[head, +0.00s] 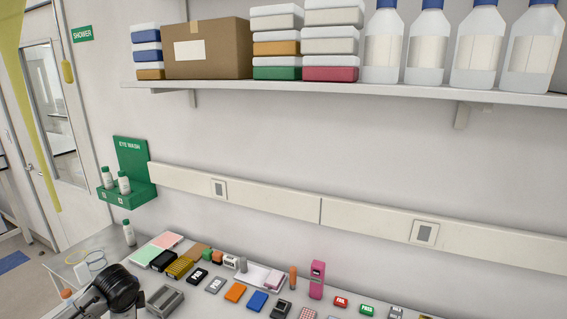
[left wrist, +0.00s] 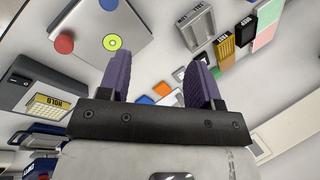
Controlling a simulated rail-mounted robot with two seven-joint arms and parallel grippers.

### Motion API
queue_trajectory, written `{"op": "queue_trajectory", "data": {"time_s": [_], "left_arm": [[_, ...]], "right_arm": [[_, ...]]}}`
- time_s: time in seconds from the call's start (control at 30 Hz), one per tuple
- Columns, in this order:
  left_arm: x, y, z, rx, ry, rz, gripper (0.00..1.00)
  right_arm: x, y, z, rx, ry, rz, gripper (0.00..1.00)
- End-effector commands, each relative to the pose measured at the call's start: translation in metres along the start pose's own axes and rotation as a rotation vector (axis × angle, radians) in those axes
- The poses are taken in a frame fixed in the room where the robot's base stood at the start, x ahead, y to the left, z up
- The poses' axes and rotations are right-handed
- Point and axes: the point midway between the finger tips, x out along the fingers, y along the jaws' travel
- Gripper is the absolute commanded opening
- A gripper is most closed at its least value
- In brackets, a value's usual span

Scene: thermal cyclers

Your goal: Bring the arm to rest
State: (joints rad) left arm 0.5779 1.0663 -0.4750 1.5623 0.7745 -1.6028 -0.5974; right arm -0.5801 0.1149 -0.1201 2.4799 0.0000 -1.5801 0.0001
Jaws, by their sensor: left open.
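My left gripper (left wrist: 160,55) shows in the left wrist view, with its two purple fingers spread apart and nothing between them. Its fingers hang over the bench, and I cannot tell how high. In the head view a dark rounded link of my arm is at the lower left edge of the bench; the fingers do not show there. My right gripper is in neither view.
Small items cover the bench, including an orange block (head: 235,292), a blue block (head: 257,300) and a pink device (head: 317,279). A shelf (head: 380,92) holds boxes and bottles.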

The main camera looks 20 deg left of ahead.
Motion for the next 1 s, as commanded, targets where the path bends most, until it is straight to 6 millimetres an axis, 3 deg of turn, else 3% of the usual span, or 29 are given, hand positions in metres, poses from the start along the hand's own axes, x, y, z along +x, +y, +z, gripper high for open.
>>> {"op": "queue_trajectory", "data": {"time_s": [0.1,0.17,0.27,0.4,0.53,0.7,0.8,1.0], "left_arm": [[-0.048,-0.001,-0.044,-0.169,0.098,-0.207,0.58],[-0.069,0.010,-0.070,-0.244,0.178,-0.288,0.58],[-0.093,0.048,-0.107,-0.337,0.321,-0.365,0.58],[-0.113,0.128,-0.139,-0.415,0.506,-0.374,0.58],[-0.115,0.204,-0.140,-0.465,0.594,-0.307,0.58],[-0.098,0.297,-0.120,-0.561,0.596,-0.120,0.58],[-0.081,0.344,-0.105,-0.608,0.543,-0.004,0.58],[-0.051,0.417,-0.079,-0.659,0.411,0.160,0.58]], "right_arm": [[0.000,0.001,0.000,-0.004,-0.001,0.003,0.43],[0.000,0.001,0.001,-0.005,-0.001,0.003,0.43],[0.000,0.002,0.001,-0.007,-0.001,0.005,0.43],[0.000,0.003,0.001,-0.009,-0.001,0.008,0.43],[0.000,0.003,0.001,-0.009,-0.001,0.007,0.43],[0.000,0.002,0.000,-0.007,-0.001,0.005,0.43],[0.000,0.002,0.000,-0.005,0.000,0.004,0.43],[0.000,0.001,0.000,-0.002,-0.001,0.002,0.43]]}}
